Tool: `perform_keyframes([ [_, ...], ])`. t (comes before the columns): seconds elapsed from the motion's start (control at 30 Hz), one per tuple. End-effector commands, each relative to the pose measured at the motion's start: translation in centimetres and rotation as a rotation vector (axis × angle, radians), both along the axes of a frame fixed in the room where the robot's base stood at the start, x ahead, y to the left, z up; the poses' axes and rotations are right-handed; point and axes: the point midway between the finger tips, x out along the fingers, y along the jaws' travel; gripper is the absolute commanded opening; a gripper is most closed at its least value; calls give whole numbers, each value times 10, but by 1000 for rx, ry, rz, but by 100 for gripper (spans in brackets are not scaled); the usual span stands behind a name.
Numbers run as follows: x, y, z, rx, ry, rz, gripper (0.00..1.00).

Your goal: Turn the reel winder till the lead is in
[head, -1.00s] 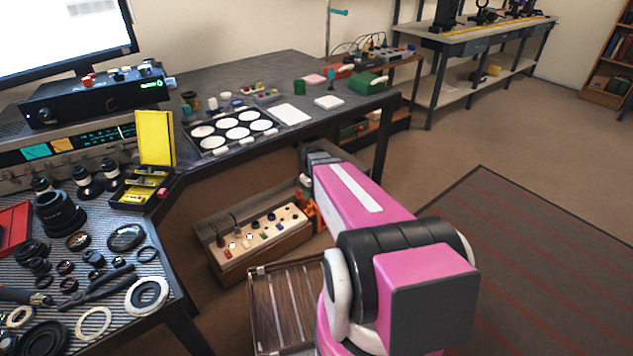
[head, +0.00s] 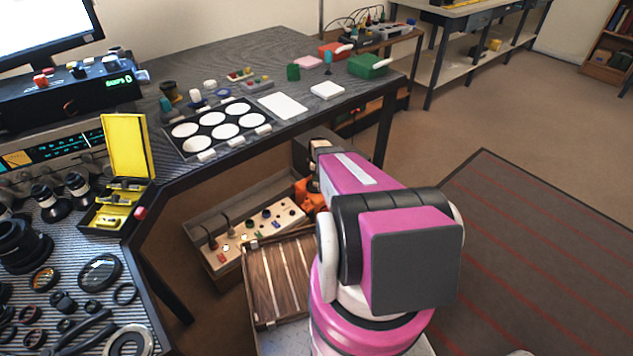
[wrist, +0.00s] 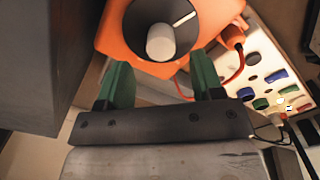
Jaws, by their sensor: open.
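The reel winder is an orange box (wrist: 118,30) with a dark round disc (wrist: 138,18) and a pale cylindrical knob (wrist: 160,43) in the wrist view. A thin red lead (wrist: 242,66) hangs in a loop from an orange plug-like end (wrist: 232,38) at the box's right. My gripper (wrist: 160,70) is open, its two green fingers apart below the knob and nothing seen between them. I cannot tell how near the tips are to the knob. In the head view the orange winder (head: 308,196) is partly hidden by my arm.
A pale panel with coloured pieces (head: 245,240) lies in a box beside the winder; it also shows in the wrist view (wrist: 268,72). A dark grey surface (wrist: 45,60) fills the wrist view's left. The desk (head: 250,60) stands above, behind a slatted wooden case (head: 268,290).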

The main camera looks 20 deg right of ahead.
Motion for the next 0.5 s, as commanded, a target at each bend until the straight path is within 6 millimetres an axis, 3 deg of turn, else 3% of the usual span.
perform_keyframes([
  [0.2,1,0,-35,0,1,-1,61],
  [0.5,0,0,-50,0,0,-1,61],
])
